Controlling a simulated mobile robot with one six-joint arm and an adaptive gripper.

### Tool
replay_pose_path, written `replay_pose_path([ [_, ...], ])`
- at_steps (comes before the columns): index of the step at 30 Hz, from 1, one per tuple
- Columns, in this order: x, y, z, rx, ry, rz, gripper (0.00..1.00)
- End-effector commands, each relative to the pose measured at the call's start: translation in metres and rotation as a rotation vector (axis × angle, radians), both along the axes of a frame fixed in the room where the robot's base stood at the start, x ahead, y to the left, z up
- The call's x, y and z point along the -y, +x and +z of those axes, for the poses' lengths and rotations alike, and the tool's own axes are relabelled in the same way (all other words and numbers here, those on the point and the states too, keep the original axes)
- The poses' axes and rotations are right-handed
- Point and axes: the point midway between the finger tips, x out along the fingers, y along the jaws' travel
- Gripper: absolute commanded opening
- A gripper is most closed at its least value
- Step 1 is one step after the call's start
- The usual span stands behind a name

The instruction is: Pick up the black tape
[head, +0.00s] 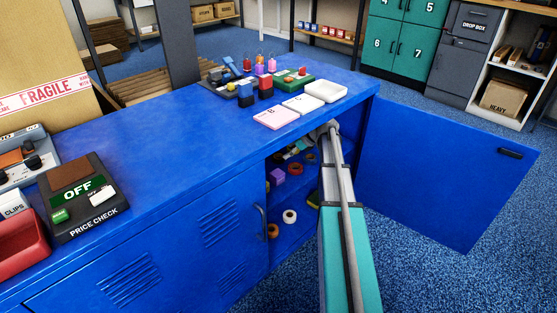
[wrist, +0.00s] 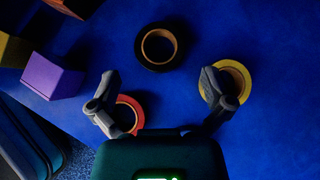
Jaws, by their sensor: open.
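The black tape (wrist: 145,60) is a dark roll with a tan core, lying flat on a blue shelf in the wrist view. My gripper (wrist: 159,80) is open and empty, with its two fingers spread wide. The black tape lies ahead of the fingertips, between their lines and apart from them. A red tape (wrist: 133,103) lies by the left finger, partly hidden by my gripper. A yellow tape (wrist: 244,75) lies at the right finger, which covers part of it. In the head view my arm reaches into the open cabinet, and I cannot make out the gripper or the black tape there.
A purple block (wrist: 50,76) sits left of the gripper. The cabinet door (head: 440,165) stands open to the right. A lower shelf holds a white tape (head: 290,216) and an orange tape (head: 273,230). The blue counter (head: 180,140) lies above the shelves.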

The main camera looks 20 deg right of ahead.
Motion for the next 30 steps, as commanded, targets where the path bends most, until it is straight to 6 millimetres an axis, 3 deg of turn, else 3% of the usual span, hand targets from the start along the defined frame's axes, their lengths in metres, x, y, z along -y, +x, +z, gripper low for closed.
replay_pose_path([
  [12,-0.021,0.017,-0.028,-0.001,0.0,0.002,1.0],
  [30,-0.024,0.019,-0.029,0.0,0.0,0.003,1.0],
])
